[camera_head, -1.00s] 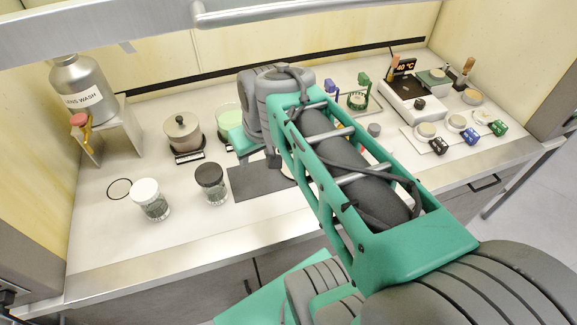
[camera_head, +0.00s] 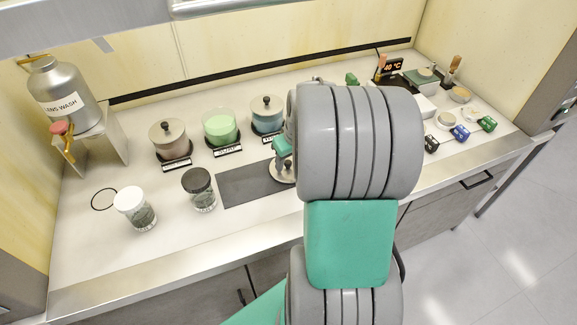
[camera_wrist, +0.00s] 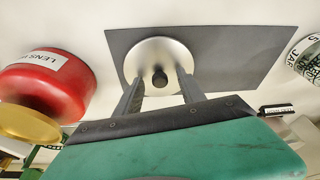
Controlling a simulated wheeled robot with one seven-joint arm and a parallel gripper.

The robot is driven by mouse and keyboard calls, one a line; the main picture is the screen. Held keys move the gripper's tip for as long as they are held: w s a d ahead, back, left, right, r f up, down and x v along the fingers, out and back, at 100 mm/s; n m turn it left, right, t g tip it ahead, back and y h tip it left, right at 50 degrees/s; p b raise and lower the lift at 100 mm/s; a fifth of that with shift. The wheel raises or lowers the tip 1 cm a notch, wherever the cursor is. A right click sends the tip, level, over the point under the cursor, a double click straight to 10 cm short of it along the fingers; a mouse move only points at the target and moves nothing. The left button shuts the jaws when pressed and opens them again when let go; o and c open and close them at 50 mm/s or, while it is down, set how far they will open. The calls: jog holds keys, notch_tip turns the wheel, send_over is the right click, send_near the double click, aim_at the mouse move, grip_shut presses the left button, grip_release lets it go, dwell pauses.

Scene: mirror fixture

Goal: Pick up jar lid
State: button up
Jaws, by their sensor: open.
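A round silver lid with a dark knob (camera_wrist: 155,52) lies flat on a dark grey mat (camera_wrist: 235,50) in the wrist view. In the head view, part of the lid (camera_head: 281,175) shows on the mat (camera_head: 240,188), the rest hidden by my arm. My gripper (camera_wrist: 161,76) is open. Its two dark fingers reach over the lid, one on each side of the knob, with nothing held; I cannot tell whether they touch the lid. A glass jar with green contents (camera_head: 220,127) stands open behind the mat.
Lidded jars, one brown (camera_head: 170,142) and one blue (camera_head: 267,115), flank the open jar. A red container (camera_wrist: 45,92) is at left in the wrist view.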

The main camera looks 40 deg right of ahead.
grip_shut()
dwell(0.4)
